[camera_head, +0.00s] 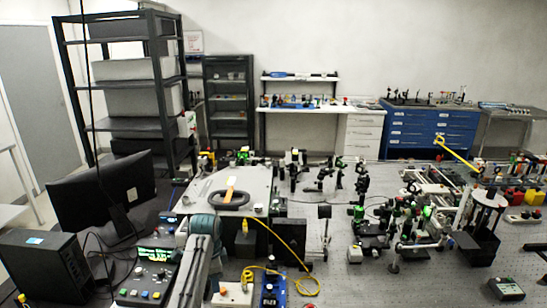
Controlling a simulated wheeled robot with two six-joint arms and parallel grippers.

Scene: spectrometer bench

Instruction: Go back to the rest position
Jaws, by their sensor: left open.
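My left arm comes up from the bottom edge, left of centre, with a grey link and a teal joint. My left gripper (214,268) is small and partly hidden by its own arm, low over the front of the bench. It is open, and I see nothing held in it. My right gripper is not in view.
A monitor (100,195), a black case (44,265) and a control box (147,285) are at the left. Optics (375,235) crowd the right; a yellow cable (290,262) loops nearby.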

